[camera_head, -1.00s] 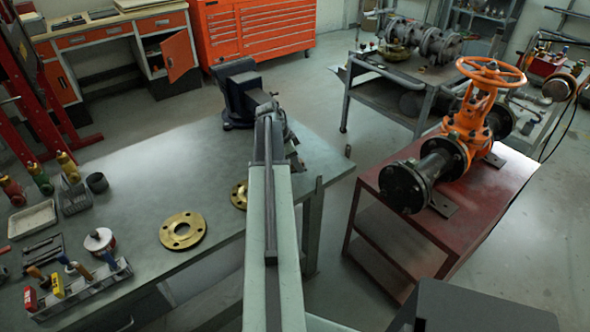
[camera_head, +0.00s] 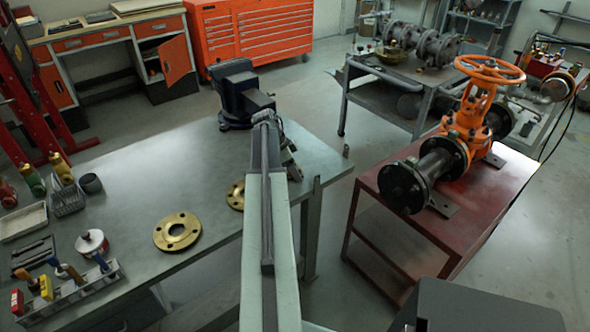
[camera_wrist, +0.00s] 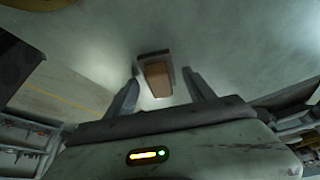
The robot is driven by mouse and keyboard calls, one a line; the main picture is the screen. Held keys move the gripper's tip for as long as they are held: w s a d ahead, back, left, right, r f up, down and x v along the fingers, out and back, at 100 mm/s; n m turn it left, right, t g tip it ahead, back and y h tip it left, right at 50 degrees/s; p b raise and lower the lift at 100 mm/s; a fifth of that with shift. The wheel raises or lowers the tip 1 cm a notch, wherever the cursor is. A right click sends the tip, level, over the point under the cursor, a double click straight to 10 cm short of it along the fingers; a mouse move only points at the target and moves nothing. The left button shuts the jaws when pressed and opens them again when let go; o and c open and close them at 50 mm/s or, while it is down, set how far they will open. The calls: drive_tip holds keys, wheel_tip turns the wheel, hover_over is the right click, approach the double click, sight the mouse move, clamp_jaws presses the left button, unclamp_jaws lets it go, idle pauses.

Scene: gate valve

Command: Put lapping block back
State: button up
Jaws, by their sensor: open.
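My gripper (camera_wrist: 162,82) is open, with one finger to each side of the block. I see gaps between the block and both fingers. How far the fingertips are above the surface is hard to tell. In the head view, my arm reaches over the grey workbench (camera_head: 150,160) toward the vise (camera_head: 240,95). The arm hides most of the gripper and the block there.
Two brass flanges (camera_head: 177,232) lie on the bench, one partly behind my arm. A tool rack (camera_head: 70,285), a white-lidded tin (camera_head: 92,242) and a tray (camera_head: 24,221) are at left. The orange gate valve (camera_head: 470,120) stands on a red cart (camera_head: 400,235) at right.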

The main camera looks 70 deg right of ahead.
drive_tip(key=p+v, duration=1.1)
drive_tip(key=v, duration=0.1)
drive_tip(key=shift+r, duration=0.15)
